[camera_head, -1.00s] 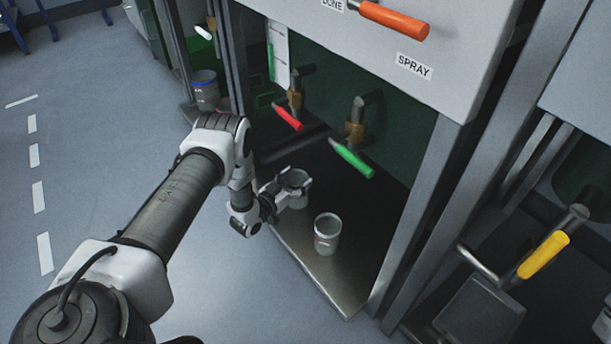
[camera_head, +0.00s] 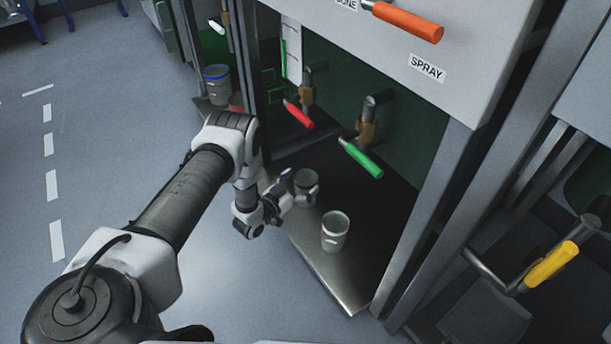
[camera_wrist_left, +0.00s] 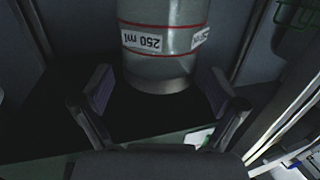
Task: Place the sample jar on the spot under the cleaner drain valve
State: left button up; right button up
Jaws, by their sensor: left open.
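The left wrist view shows a grey jar (camera_wrist_left: 165,50) with red bands and a "250 ml" label, upside down in the picture. My left gripper (camera_wrist_left: 160,100) is open, its fingers apart on either side of the jar's end. I cannot tell whether they touch it. A second jar (camera_head: 335,231) stands nearer the front edge. Two brass valves, one with a red handle (camera_head: 299,114) and one with a green handle (camera_head: 362,160), hang above. No marked spot is discernible. My right gripper is out of view.
A jar with a blue rim (camera_head: 217,84) stands in the bay at the left. A metal post (camera_head: 432,200) bounds the cabinet on the right. A yellow handle (camera_head: 552,263) sticks out beyond it. The metal floor edge (camera_head: 335,286) in front is bare.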

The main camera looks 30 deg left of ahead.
pick_arm(q)
jog(key=s+a+p, duration=0.1)
jog(key=s+p, duration=0.4)
jog(key=s, duration=0.5)
jog(key=d+g, duration=0.1)
jog(key=d, duration=0.1)
jog(key=d+f+g, duration=0.1)
jog(key=d, duration=0.1)
jog(key=s+d+f+n+g, duration=0.1)
jog(key=d, duration=0.1)
jog(key=shift+g+y, duration=0.3)
jog(key=shift+g, duration=0.1)
jog(key=s+d+g, duration=0.8)
jog(key=s, duration=0.3)
jog(key=s+r+g, duration=0.2)
jog(key=s, duration=0.4)
jog(key=s+d+r+n+g+y, duration=0.1)
jog(key=s+r+g, duration=0.1)
jog(key=s, duration=0.5)
jog(key=shift+s+r+g+y+b, duration=0.25)
jog(key=shift+r+g+y+b, duration=0.05)
jog(key=shift+g, duration=0.4)
jog(key=shift+d, duration=0.1)
